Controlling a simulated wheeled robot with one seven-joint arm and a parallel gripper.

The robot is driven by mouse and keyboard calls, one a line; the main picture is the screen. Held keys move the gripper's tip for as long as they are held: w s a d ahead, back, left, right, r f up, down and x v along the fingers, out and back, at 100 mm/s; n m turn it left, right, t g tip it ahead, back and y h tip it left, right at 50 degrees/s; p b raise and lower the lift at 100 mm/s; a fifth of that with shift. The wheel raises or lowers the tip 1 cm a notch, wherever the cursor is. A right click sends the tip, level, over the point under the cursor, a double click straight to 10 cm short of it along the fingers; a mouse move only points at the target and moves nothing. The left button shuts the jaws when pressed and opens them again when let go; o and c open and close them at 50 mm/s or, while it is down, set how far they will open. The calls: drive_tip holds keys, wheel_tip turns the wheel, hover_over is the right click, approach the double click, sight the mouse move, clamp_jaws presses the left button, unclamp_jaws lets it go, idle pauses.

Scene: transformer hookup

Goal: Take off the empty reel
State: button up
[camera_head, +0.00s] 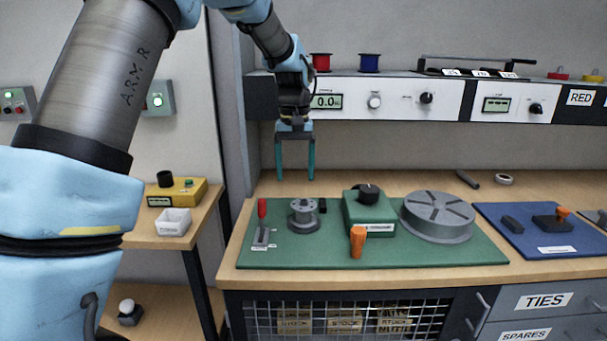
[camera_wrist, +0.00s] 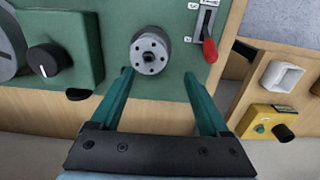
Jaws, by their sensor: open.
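The empty reel (camera_head: 304,215) is a small grey metal spool standing upright on the green mat at its left part. No wire shows on it. In the wrist view the reel (camera_wrist: 150,52) is seen from above, with a hub and holes in its top flange. My gripper (camera_head: 296,178) is open and empty, fingers pointing down, above and behind the reel. In the wrist view my gripper (camera_wrist: 158,72) has its two teal fingers apart, with the reel just beyond the tips and between their lines. The fingers do not touch the reel.
The green mat (camera_head: 400,262) also carries a red-handled lever (camera_head: 262,212), a green box with a black knob (camera_head: 368,208), an orange handle (camera_head: 357,240) and a large grey disc (camera_head: 437,214). Red (camera_head: 321,62) and blue (camera_head: 369,62) spools stand on the shelf above.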

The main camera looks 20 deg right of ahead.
sight(304, 206)
drive_tip(key=f, duration=0.3)
drive_tip(key=d+f+p, duration=0.1)
drive_tip(key=f, duration=0.3)
drive_tip(key=d+f+p, duration=0.1)
drive_tip(key=f, duration=0.2)
drive_tip(key=shift+s+f, duration=0.25)
drive_tip(key=shift+f, duration=0.15)
drive_tip(key=c, duration=1.2)
drive_tip(key=shift+r+p, duration=3)
drive_tip(key=shift+r, duration=1.05)
drive_tip(key=shift+r+p, duration=1.65)
drive_tip(key=shift+r, duration=0.8)
